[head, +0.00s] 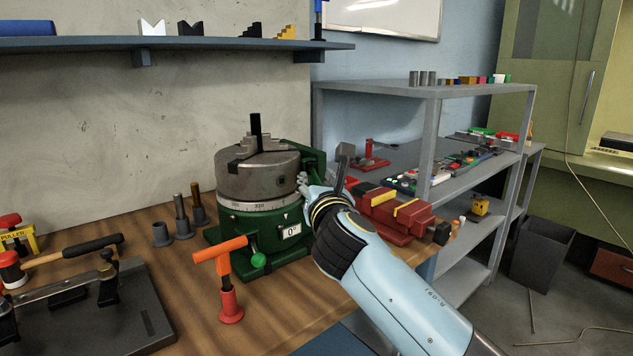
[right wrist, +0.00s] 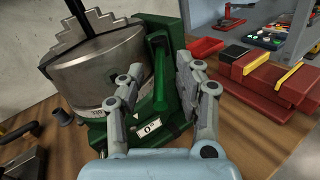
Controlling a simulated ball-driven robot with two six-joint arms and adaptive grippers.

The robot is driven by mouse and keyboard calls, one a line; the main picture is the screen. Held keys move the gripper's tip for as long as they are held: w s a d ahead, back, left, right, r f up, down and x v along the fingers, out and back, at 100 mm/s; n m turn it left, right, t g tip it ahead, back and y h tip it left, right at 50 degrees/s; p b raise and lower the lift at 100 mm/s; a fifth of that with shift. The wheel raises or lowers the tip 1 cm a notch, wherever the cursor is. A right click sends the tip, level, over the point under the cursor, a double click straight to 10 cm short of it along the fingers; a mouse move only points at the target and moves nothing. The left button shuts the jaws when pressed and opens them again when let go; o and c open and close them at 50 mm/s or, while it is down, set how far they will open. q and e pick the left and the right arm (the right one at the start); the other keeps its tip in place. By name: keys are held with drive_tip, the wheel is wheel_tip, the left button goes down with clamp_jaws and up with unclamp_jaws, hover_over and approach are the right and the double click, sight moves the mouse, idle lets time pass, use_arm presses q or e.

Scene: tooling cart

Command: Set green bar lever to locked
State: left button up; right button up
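The green bar lever (right wrist: 160,78) is an upright green bar on the side of the green rotary table base in the right wrist view. In that view my right gripper (right wrist: 160,66) is open, with one finger on each side of the bar and visible gaps between. In the head view my right gripper (head: 324,181) is at the right side of the rotary table (head: 257,175) and hides most of the lever there. My left gripper is not in view.
A red vise (head: 398,214) stands just right of my right gripper. A dark plate with a clamp (head: 125,310) lies at left. A grey shelf (head: 430,92) stands behind.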

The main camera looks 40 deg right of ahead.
drive_tip(key=shift+w+d, duration=0.2)
drive_tip(key=shift+w, duration=0.15)
clamp_jaws()
idle(0.3)
